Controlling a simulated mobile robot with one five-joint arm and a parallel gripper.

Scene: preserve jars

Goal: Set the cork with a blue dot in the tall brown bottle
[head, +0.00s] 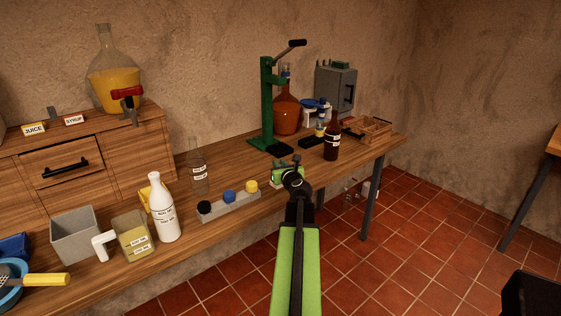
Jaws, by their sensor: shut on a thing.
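The tall brown bottle (331,140) stands upright on the workbench, right of centre, with pale labels on its body. My gripper (295,166) is over the bench's front edge, left of and nearer than the bottle, and apart from it in the picture. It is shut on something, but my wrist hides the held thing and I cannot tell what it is. A grey rack (232,205) holds a black stopper (204,207), a blue stopper (229,196) and a yellow stopper (251,186). I cannot make out a cork with a blue dot.
A green lever press (267,105) stands behind my gripper, with a round amber flask (287,117) beside it. A wooden tray (375,129) lies right of the brown bottle. A white bottle (162,210) and clear bottle (197,168) stand left.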

